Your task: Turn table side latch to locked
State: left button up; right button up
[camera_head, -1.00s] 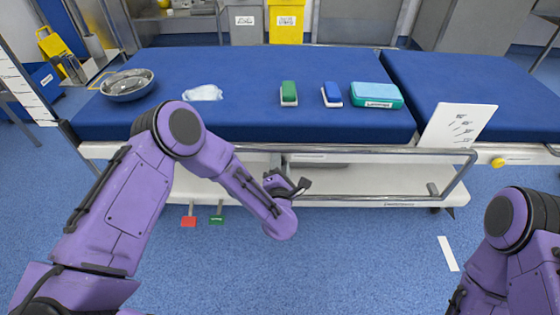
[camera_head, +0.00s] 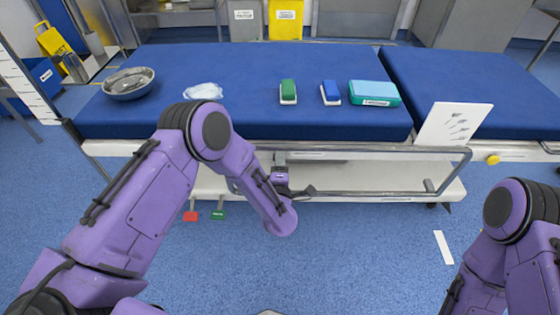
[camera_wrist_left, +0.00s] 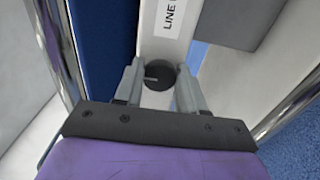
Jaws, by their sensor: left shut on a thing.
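In the left wrist view a dark round knob (camera_wrist_left: 158,77) with a pale pointer line sits on the table's white side strip. It looks like the side latch; its locked mark cannot be read. My left gripper (camera_wrist_left: 158,70) is shut on this knob, with one grey finger on each side of it. In the head view my left gripper (camera_head: 281,176) is at the table's near side, below the blue mattress (camera_head: 240,75). The knob is hidden there. Of my right arm only links show at the right edge; its gripper is out of view.
A metal side rail (camera_head: 400,152) runs along the table's near side, close to my left gripper. Red (camera_head: 190,216) and green (camera_head: 218,214) pedals are below. A yellow knob (camera_head: 493,159) is further right. A white card (camera_head: 454,124) leans at the mattress edge.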

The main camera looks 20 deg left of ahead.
pick_arm(q)
jog(key=shift+f, duration=0.1)
jog(key=o, duration=1.1)
jog(key=shift+c, duration=0.2)
jog(key=p+v, duration=0.1)
jog(key=v, duration=0.9)
jog(key=shift+s+p, duration=0.35)
jog(key=shift+p, duration=0.05)
